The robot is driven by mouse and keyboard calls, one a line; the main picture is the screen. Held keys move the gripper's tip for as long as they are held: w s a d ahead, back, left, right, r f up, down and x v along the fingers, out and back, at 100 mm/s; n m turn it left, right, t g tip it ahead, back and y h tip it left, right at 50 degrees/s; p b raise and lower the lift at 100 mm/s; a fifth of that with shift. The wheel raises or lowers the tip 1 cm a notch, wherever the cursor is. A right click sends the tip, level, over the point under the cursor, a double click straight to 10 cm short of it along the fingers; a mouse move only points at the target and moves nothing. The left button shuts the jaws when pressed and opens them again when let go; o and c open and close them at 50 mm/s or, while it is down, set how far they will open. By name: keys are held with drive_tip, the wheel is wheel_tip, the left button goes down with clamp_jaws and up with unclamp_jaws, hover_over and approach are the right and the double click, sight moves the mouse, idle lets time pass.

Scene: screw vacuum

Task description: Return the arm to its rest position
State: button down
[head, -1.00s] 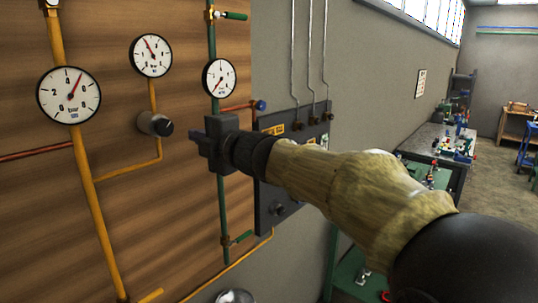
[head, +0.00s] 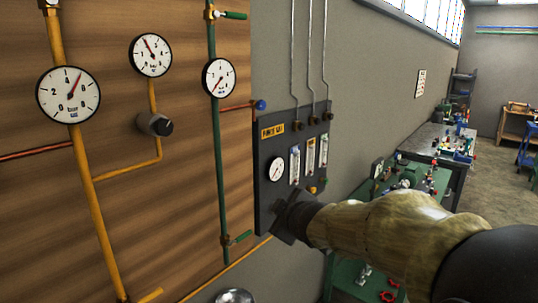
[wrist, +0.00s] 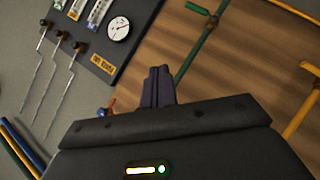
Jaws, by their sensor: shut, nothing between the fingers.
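My gripper (head: 292,218) is at the end of my arm in the head view, in front of the lower part of the dark panel (head: 263,190). Its fingers are hard to make out there. In the wrist view, the two dark fingers of my gripper (wrist: 158,85) lie together, shut with nothing between them. My arm reaches in from the lower right of the head view, and its wrist end covers the panel's lower part.
A wooden board with gauges (head: 68,95), yellow pipes (head: 85,190) and a green pipe (head: 218,150) is on the left. A black knob (head: 155,124) sticks out from it. Green benches (head: 385,182) with parts stand behind my arm. Open floor (head: 490,190) shows at far right.

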drive_tip(key=s+d+f+m+g+h, duration=0.35)
drive_tip(key=s+d+f+m, duration=0.4)
drive_tip(key=f, duration=0.45)
drive_tip(key=s+d+f+m+g, duration=0.2)
drive_tip(key=s+f+g, duration=0.1)
drive_tip(key=s, duration=0.4)
drive_tip(key=s+d+f+m+g, duration=0.2)
drive_tip(key=s+f+m+g, duration=0.1)
drive_tip(key=s+f, duration=0.3)
drive_tip(key=shift+s+d+f+m, duration=0.2)
drive_tip(key=shift+s+d+m, duration=0.15)
drive_tip(key=shift+s, duration=0.7)
